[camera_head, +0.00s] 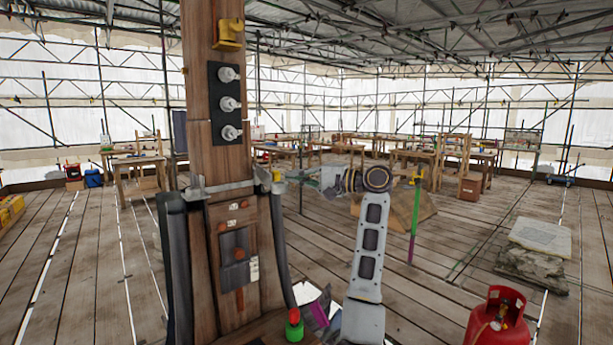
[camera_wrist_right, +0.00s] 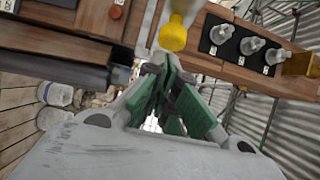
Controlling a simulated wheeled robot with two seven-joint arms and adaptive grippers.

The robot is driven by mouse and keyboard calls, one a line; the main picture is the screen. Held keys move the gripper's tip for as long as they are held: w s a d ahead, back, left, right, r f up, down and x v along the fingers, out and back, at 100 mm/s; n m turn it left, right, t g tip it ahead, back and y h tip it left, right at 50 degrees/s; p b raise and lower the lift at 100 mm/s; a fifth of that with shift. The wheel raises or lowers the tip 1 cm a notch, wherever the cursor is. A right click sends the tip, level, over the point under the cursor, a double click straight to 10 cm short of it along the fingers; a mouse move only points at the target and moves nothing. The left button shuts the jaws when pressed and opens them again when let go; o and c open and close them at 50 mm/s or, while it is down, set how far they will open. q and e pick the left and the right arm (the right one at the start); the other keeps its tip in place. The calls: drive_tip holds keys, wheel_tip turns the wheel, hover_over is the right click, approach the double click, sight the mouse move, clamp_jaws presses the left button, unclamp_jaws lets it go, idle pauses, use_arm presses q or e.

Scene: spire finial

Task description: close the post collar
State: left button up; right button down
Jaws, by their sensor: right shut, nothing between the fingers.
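The wooden post (camera_head: 218,150) stands upright left of centre in the head view. A grey metal collar (camera_head: 228,187) wraps its lower part, with a yellow knob (camera_head: 277,175) at its right end. I cannot tell whether the collar is fully closed. My right gripper (camera_head: 290,174) reaches in from the right, close to that knob. In the right wrist view the gripper (camera_wrist_right: 160,68) has its green-sided fingers together and empty, with the yellow knob (camera_wrist_right: 173,36) just beyond the tips. I cannot tell whether they touch. My left gripper is not in view.
A black panel with several clear-capped fittings (camera_head: 229,104) and a yellow bracket (camera_head: 229,34) sit higher on the post. A red-and-green button (camera_head: 294,325) is low in front. A red gas cylinder (camera_head: 498,320) and a stone block (camera_head: 537,250) stand at right. Open plank floor lies between.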

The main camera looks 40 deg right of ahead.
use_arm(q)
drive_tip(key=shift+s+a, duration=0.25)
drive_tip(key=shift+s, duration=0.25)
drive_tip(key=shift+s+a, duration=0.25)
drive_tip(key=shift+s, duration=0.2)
use_arm(e)
drive_tip(key=shift+w+a, duration=0.1)
drive_tip(key=shift+a, duration=0.45)
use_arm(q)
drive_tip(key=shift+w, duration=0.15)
use_arm(e)
drive_tip(key=shift+a, duration=0.1)
